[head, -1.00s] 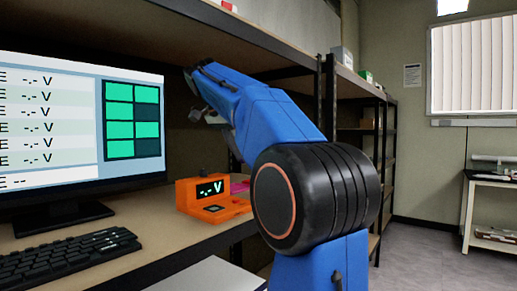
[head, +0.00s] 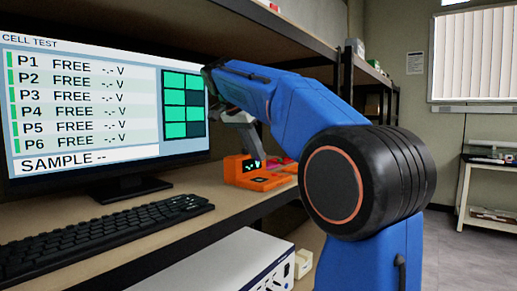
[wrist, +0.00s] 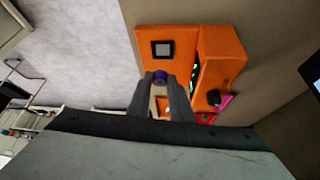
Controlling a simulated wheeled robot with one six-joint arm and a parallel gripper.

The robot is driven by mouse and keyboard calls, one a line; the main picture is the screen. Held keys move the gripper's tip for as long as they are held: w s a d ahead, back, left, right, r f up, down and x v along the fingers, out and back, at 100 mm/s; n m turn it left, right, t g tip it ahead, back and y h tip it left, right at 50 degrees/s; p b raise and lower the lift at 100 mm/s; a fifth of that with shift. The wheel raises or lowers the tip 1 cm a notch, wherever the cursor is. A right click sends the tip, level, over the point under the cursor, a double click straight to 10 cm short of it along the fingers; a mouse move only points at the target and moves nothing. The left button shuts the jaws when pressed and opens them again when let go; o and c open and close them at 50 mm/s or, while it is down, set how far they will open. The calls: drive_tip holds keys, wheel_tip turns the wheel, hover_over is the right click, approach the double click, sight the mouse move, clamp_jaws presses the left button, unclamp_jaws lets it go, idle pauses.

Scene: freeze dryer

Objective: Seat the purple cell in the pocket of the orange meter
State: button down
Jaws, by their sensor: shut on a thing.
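The orange meter (head: 262,182) stands on the bench to the right of the monitor, and its small display reads "-.- V". In the wrist view the meter (wrist: 222,75) shows from above, with a dark square (wrist: 162,48) on its flat base. My gripper (wrist: 160,84) is shut on the purple cell (wrist: 160,76), which shows end-on between the fingertips. The cell appears over the meter's base, apart from the dark square in the picture. I cannot tell its height above the base. In the head view the cell is not distinguishable.
A monitor (head: 100,95) listing P1 to P6 as FREE and a keyboard (head: 110,232) stand left of the meter. Pink (wrist: 226,102) and red pieces lie beside the meter. A shelf (head: 260,25) hangs above. A white box (head: 225,268) sits below the bench.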

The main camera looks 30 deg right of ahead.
sight(259, 180)
drive_tip(key=shift+f, duration=2.55)
drive_tip(key=shift+f, duration=0.45)
drive_tip(key=shift+s+a+f, duration=0.1)
drive_tip(key=shift+f, duration=0.7)
idle(2.2)
drive_tip(key=shift+r, duration=0.1)
idle(0.7)
drive_tip(key=c, duration=1.6)
unclamp_jaws()
drive_tip(key=shift+o, duration=0.4)
drive_tip(key=v, duration=1.8)
drive_tip(key=shift+d+r, duration=0.25)
drive_tip(key=shift+r, duration=0.2)
